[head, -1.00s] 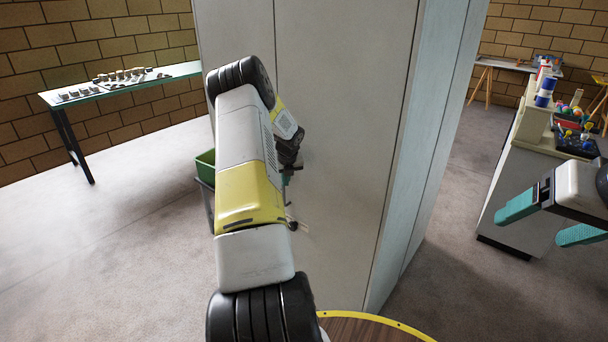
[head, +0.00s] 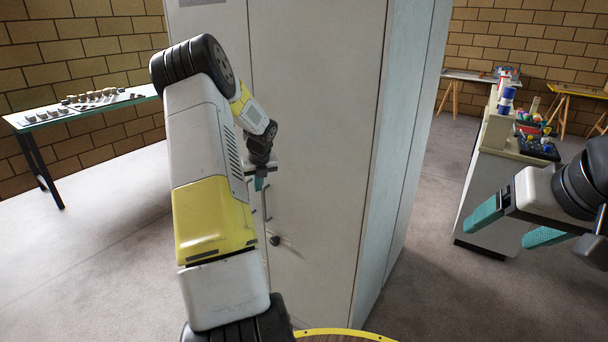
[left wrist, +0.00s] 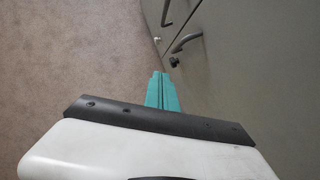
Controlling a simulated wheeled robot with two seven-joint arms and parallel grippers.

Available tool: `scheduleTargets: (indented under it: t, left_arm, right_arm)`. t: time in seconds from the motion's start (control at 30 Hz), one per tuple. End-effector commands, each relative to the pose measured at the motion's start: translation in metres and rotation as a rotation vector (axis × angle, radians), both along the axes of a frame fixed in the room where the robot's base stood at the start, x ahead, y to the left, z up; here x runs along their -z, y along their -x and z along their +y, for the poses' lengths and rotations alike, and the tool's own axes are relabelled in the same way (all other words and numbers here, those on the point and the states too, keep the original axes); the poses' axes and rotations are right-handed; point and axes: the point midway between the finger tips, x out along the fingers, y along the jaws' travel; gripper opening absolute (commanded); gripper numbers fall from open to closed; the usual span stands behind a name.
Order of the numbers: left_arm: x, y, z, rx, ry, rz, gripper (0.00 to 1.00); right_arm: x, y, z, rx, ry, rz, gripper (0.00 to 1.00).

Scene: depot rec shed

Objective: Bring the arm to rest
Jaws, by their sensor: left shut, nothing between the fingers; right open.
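My left arm (head: 205,175) reaches up in front of a tall grey locker (head: 320,130). My left gripper (head: 260,184) is small and partly hidden by its wrist, close to a door handle (head: 266,205). In the left wrist view its teal fingers (left wrist: 159,76) are together with nothing between them, over the floor beside the locker doors (left wrist: 240,70). A curved handle (left wrist: 187,41) lies just beyond the fingertips, apparently apart from them. My right gripper (head: 497,235) is open and empty at the right, in front of a counter.
The counter (head: 505,185) holds a blue-and-white can (head: 506,100) and a dark tray of coloured items (head: 540,148). A glass-topped table (head: 85,110) with small pieces stands at the left. A round yellow-edged wooden top (head: 345,333) is at the bottom. Floor at left is clear.

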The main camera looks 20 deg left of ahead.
Motion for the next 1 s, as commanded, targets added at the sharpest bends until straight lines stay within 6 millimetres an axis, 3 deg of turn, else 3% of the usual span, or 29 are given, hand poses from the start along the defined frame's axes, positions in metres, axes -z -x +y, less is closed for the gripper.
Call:
scheduleTargets:
  t: [0.13, 0.23, 0.33, 0.43, 0.6, 0.7, 0.83, 1.0]
  left_arm:
    - [-0.003, 0.001, -0.002, -0.005, 0.002, -0.002, 0.0]
    - [-0.02, 0.003, -0.014, -0.057, 0.016, -0.026, 0.0]
    - [-0.056, 0.012, -0.041, -0.19, 0.055, -0.081, 0.0]
    - [-0.102, 0.031, -0.08, -0.389, 0.129, -0.161, 0.0]
    - [-0.167, 0.083, -0.147, -0.773, 0.304, -0.291, 0.0]
    - [-0.196, 0.12, -0.183, -1.003, 0.43, -0.353, 0.0]
    - [-0.221, 0.173, -0.226, -1.302, 0.615, -0.402, 0.0]
    - [-0.235, 0.244, -0.274, -1.69, 0.874, -0.384, 0.0]
  right_arm:
    - [0.0, 0.0, 0.0, 0.0, 0.0, 0.0, 0.76]
    - [0.0, 0.0, 0.0, 0.0, 0.0, 0.0, 0.76]
    - [0.0, 0.0, 0.0, 0.0, 0.0, 0.0, 0.76]
    - [0.0, 0.0, 0.0, 0.0, 0.0, 0.0, 0.76]
    - [0.0, 0.0, 0.0, 0.0, 0.0, 0.0, 0.76]
    - [0.0, 0.0, 0.0, 0.0, 0.0, 0.0, 0.76]
    - [0.0, 0.0, 0.0, 0.0, 0.0, 0.0, 0.76]
    - [0.0, 0.0, 0.0, 0.0, 0.0, 0.0, 0.76]
